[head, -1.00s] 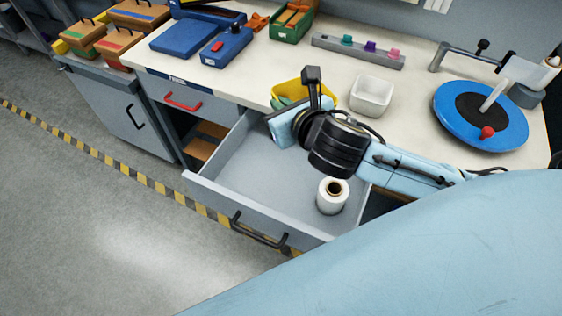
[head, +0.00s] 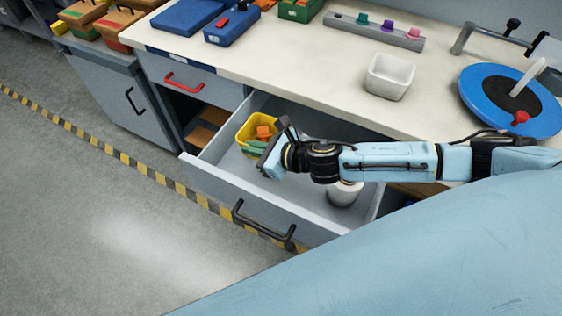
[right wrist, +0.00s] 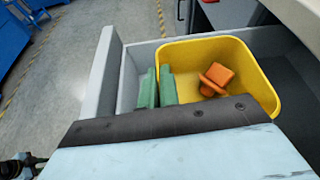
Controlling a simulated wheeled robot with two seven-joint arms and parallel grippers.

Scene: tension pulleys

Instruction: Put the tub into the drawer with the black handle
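The yellow tub (head: 244,133) is inside the open drawer with the black handle (head: 262,226), near its back left corner. An orange piece (head: 264,132) lies in the tub. In the right wrist view the tub (right wrist: 252,70) looks upright. My right gripper (head: 257,148) reaches in over the drawer. Its green fingers (right wrist: 159,86) are close together on either side of the tub's near-left wall, shut on it. I cannot tell whether the tub's bottom touches the drawer floor.
A white bin (head: 389,77) and a blue turntable (head: 478,90) stand on the worktop (head: 320,72). A closed drawer with a red handle (head: 183,82) is at the left.

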